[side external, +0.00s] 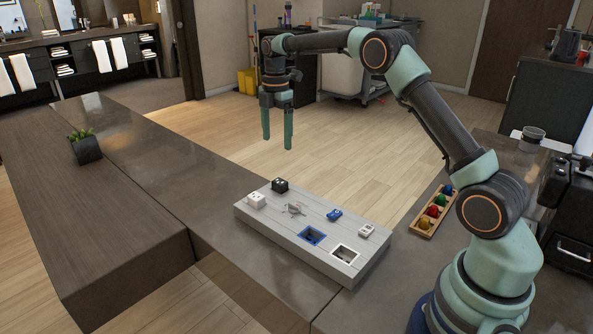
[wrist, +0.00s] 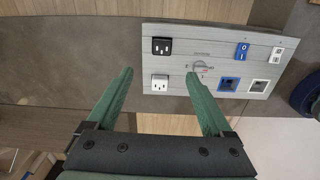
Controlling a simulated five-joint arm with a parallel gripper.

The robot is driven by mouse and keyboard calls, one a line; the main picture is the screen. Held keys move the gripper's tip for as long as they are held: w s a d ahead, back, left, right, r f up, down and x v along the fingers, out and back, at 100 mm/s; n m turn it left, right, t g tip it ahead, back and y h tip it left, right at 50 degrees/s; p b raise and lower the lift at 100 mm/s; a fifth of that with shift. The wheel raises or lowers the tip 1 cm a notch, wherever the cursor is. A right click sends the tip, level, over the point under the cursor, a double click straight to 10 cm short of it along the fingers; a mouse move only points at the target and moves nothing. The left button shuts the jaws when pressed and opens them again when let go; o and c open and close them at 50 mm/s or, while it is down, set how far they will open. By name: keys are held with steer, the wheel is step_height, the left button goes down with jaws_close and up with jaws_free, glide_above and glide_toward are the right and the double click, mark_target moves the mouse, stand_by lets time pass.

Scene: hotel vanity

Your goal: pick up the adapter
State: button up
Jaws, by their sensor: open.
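Either could be the adapter; I cannot tell which. In the wrist view, the white block (wrist: 160,82) lies between my fingertips in the picture, with the black block (wrist: 162,46) above it. My gripper (side external: 277,143) points down, open and empty, well above the counter height and apart from the board. It also shows open in the wrist view (wrist: 159,74).
The board also carries a grey knob (side external: 294,208), a blue switch (side external: 334,215), a white switch (side external: 366,231), a blue-framed recess (side external: 312,235) and a white-framed recess (side external: 345,254). A wooden tray (side external: 432,213) with coloured balls lies right. A potted plant (side external: 86,147) stands left.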

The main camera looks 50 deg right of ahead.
steer(key=f, duration=0.1)
glide_above(280, 181)
steer(key=f, duration=0.6)
steer(key=shift+w+f, duration=0.25)
steer(key=shift+f, duration=0.1)
steer(key=shift+s+f, duration=0.2)
steer(key=shift+f, duration=2.4)
jaws_close()
steer(key=shift+r, duration=0.1)
step_height(280, 181, up, 20)
